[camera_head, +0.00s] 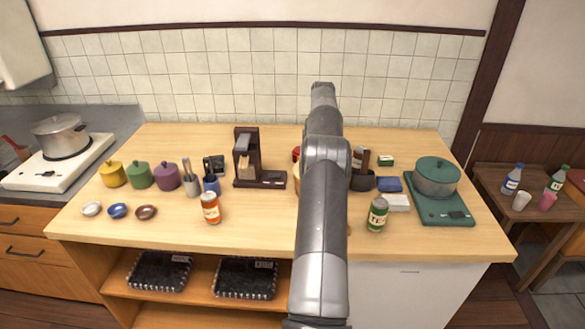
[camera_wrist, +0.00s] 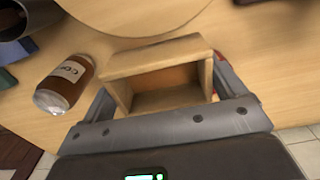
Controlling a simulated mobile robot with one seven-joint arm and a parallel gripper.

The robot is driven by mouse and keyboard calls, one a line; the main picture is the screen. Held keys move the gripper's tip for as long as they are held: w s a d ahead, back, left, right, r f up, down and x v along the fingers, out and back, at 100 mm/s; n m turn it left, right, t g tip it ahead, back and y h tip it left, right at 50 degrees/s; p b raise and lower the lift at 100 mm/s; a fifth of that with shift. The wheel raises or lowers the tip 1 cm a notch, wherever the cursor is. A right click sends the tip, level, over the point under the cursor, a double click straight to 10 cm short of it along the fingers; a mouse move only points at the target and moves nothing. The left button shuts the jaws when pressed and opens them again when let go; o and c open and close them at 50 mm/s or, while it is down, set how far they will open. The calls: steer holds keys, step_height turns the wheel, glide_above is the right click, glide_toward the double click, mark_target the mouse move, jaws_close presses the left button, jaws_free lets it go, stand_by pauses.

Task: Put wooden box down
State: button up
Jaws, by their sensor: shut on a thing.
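A small light-wood box (camera_wrist: 152,58) with an open side is between the two fingers of my gripper (camera_wrist: 166,88) in the wrist view. The fingers are shut on its sides. The open side faces the camera and its inside looks empty. I cannot tell whether the box touches the wooden counter (camera_wrist: 30,125) below or is just above it. In the head view my arm covers the gripper and the box. The counter (camera_head: 265,225) shows there on both sides of my arm.
In the head view, an orange-labelled jar (camera_head: 210,208), a green-labelled jar (camera_head: 377,214) and a green pot (camera_head: 436,177) flank my arm.

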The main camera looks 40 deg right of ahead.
step_height(320, 180, down, 7)
steer(key=shift+f, duration=0.15)
stand_by(0.4)
steer(key=o, duration=0.8)
steer(key=shift+f, duration=0.15)
steer(key=shift+o, duration=0.2)
step_height(320, 180, up, 12)
steer(key=shift+r, duration=0.2)
